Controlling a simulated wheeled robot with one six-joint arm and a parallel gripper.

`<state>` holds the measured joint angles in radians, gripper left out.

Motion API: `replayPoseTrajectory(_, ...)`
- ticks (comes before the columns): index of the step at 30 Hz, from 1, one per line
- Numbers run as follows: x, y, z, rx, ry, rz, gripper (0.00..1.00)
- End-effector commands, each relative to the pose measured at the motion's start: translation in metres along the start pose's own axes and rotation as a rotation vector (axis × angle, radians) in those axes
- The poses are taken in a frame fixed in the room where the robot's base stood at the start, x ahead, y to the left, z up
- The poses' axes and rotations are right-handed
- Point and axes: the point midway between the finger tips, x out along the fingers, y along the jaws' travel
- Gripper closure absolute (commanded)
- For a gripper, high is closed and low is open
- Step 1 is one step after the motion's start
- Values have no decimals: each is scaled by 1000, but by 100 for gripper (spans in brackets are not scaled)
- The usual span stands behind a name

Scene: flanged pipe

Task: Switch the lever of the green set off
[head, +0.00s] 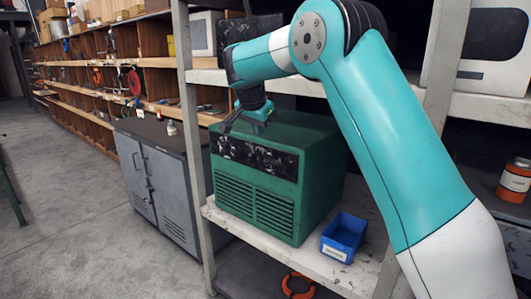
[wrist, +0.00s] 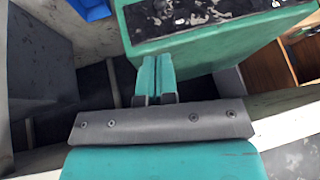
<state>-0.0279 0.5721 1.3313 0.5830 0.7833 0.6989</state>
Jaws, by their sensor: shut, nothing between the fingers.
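The green set (head: 256,200) is a boxy green cabinet with a black front panel (head: 250,157) above louvred vents. It stands on a shelf in the head view. In the wrist view the green set (wrist: 225,52) and its dark panel (wrist: 180,14) fill the upper part. I cannot make out a lever on the panel in either view. My gripper (head: 259,114) is over the top front of the set in the head view. In the wrist view my gripper (wrist: 156,62) has its teal fingers together and empty, with the tips by the set's edge.
A blue bin (head: 344,237) sits on the shelf right of the set. A shelf post (head: 190,130) stands at its left, and a grey cabinet (head: 160,180) is beyond. An upper shelf board (head: 300,85) runs above. The floor (head: 70,200) at left is clear.

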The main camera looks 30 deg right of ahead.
Motion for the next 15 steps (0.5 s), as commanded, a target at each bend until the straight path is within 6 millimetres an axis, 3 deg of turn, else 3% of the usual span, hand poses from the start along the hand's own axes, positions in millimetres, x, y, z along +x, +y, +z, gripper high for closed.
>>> replayPoseTrajectory(8,2,0,1,-5,-1,0,100)
replayPoseTrajectory(15,34,0,0,-7,-3,3,100)
